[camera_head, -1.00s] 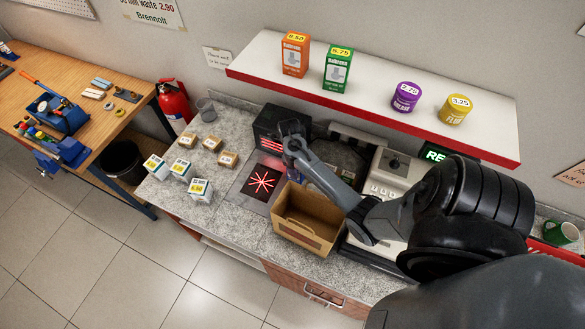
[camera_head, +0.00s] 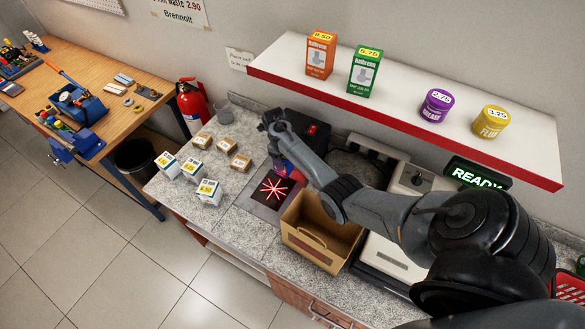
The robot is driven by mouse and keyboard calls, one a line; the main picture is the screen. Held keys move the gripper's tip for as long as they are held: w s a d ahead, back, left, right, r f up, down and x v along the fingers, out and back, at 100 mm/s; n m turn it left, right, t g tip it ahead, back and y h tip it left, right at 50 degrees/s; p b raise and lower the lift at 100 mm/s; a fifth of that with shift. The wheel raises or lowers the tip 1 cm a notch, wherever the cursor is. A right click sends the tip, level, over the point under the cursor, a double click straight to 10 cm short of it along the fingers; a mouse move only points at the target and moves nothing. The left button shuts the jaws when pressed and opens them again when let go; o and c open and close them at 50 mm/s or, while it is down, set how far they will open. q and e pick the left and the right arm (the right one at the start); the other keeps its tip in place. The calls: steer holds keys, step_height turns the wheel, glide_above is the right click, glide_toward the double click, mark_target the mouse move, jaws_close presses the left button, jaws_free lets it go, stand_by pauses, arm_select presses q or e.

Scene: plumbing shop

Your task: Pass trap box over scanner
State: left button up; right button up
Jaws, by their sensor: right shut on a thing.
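The scanner has a flat dark plate with a red star of beams (camera_head: 273,187) set in the counter. A black upright scanner housing (camera_head: 312,132) stands behind it. My right gripper (camera_head: 277,148) hangs over the far side of the plate, shut on a small bluish box (camera_head: 285,166). The box is mostly hidden by the gripper and wrist, and its label cannot be read. White-and-teal boxes with yellow labels (camera_head: 208,192) stand left of the plate, with several small brown boxes (camera_head: 240,162) behind them. My left gripper is out of view.
An open cardboard bin (camera_head: 312,245) stands right of the plate, under my right forearm. A shelf (camera_head: 420,115) with boxes and tubs overhangs the counter's back. A green READY display (camera_head: 475,175) is at the right. Bare counter (camera_head: 238,235) lies in front of the plate.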

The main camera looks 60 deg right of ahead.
steer(key=shift+w+f, duration=0.1)
steer(key=shift+w, duration=0.6)
steer(key=shift+s+r, duration=0.1)
steer(key=shift+r, duration=0.2)
arm_select(q)
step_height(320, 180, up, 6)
steer(key=p, duration=0.7)
arm_select(e)
steer(key=a+r, duration=0.9)
steer(key=a, duration=0.4)
steer(key=shift+r, duration=0.35)
